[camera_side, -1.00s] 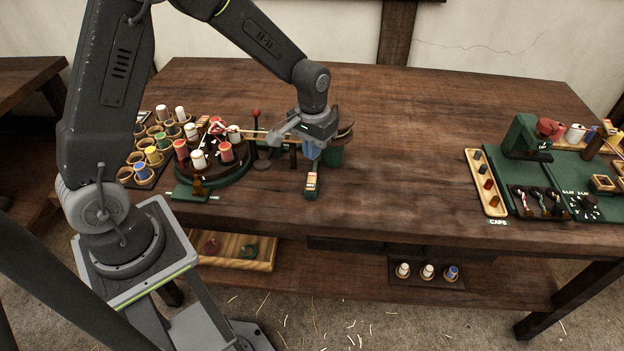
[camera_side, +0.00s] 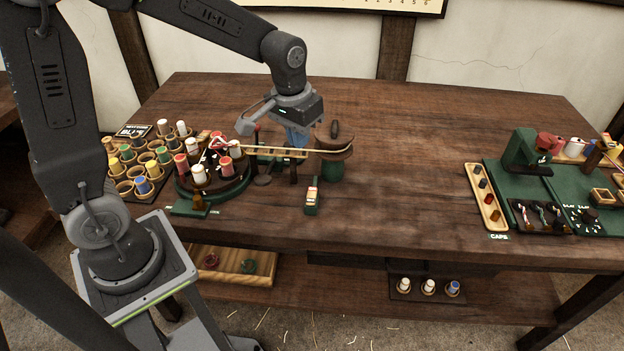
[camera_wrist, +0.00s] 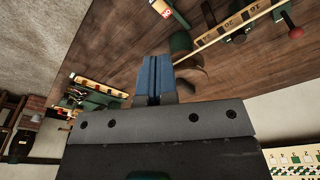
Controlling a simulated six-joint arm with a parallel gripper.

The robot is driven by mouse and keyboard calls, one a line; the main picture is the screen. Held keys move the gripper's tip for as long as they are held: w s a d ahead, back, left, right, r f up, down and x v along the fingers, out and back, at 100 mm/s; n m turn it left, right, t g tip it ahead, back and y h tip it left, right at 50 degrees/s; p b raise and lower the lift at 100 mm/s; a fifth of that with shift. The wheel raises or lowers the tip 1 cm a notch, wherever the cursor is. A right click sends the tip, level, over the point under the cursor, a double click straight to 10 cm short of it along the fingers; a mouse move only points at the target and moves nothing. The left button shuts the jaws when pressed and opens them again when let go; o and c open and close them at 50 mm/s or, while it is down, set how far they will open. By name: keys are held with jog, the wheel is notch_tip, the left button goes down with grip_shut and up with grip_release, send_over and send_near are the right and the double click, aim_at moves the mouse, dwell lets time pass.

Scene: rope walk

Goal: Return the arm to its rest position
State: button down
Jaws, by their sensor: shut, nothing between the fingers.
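My gripper (camera_side: 296,143) hangs above the rope-walk rail at the left middle of the table in the side view, its blue fingers pointing down. In the wrist view the two blue fingers (camera_wrist: 153,78) are together with nothing between them. I cannot tell the exact gap between the fingers and the rail.
Cups with coloured spools (camera_side: 150,157) stand at the far left. A small green block (camera_side: 312,200) sits near the front edge. A caps tray (camera_side: 485,198) and green station (camera_side: 526,150) are at the right. The table between is clear.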

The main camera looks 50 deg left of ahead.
jog(key=s+d+r+m+t, duration=0.1)
jog(key=s+r, duration=0.3)
jog(key=s, duration=0.4)
jog(key=s+d+r+m+t, duration=0.1)
jog(key=s+r+t, duration=0.2)
jog(key=s+r, duration=0.2)
jog(key=s, duration=0.3)
jog(key=shift+s+d, duration=0.15)
jog(key=shift+s, duration=0.1)
jog(key=w+a+f+n+g, duration=0.1)
jog(key=w+f+g, duration=0.1)
jog(key=w, duration=0.4)
jog(key=w+a+f+g, duration=0.1)
jog(key=w+f, duration=0.1)
jog(key=w, duration=0.4)
jog(key=shift+w+a+f+n+g, duration=0.4)
jog(key=shift+w+f, duration=1.2)
jog(key=shift+f, duration=1.45)
jog(key=shift+w+a+f+n+g, duration=0.2)
jog(key=shift+w+a+f+g, duration=0.25)
jog(key=shift+w+f, duration=1.9)
jog(key=shift+w+a+f+n+g, duration=0.4)
jog(key=shift+w+f, duration=0.45)
jog(key=shift+f, duration=2.9)
